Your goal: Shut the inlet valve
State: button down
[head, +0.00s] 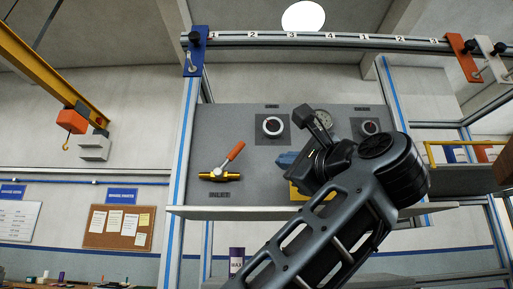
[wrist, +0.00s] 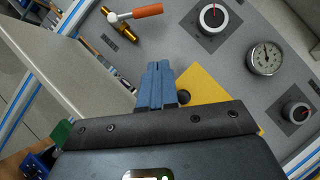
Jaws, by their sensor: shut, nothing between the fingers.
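The inlet valve is a brass body (head: 219,176) with an orange-gripped lever (head: 236,150), on the left of the grey panel above an INLET label (head: 219,195). The lever slants up to the right, at an angle to the brass pipe. In the wrist view the orange lever (wrist: 148,11) and brass body (wrist: 123,27) show at the top left. My gripper (head: 284,160) is right of the valve and apart from it. Its blue fingers (wrist: 157,70) are together with nothing between them.
The grey panel (head: 237,120) also carries a round knob (head: 272,126), a second knob (head: 370,127) and a gauge (wrist: 265,58). A yellow plate (wrist: 203,88) lies behind my fingers. A shelf edge (head: 235,213) runs below the panel. The panel between lever and fingers is clear.

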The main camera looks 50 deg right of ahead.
aim_at(231, 157)
jog(key=shift+w+d+r+p, duration=0.3)
jog(key=shift+w+r+p, duration=0.35)
jog(key=shift+p, duration=0.35)
jog(key=shift+w+a+r+p+x, duration=0.15)
jog(key=shift+a+p+x, duration=0.35)
jog(key=shift+x, duration=1.25)
jog(key=shift+w+a+r+p+x, duration=0.2)
jog(key=shift+p+x, duration=0.4)
jog(key=shift+x, duration=1.15)
jog(key=shift+a+r+p+x, duration=0.1)
jog(key=shift+a+p+x, duration=0.4)
jog(key=shift+x, duration=1.2)
jog(key=shift+w+a+r, duration=0.15)
jog(key=shift+r, duration=0.25)
jog(key=shift+w+a+r+p, duration=0.4)
jog(key=shift+w+a+r, duration=0.15)
jog(key=shift+w+r, duration=0.25)
jog(key=shift+w+a+r+p, duration=0.35)
jog(key=shift+w+a+r, duration=0.25)
jog(key=shift+w+r, duration=0.2)
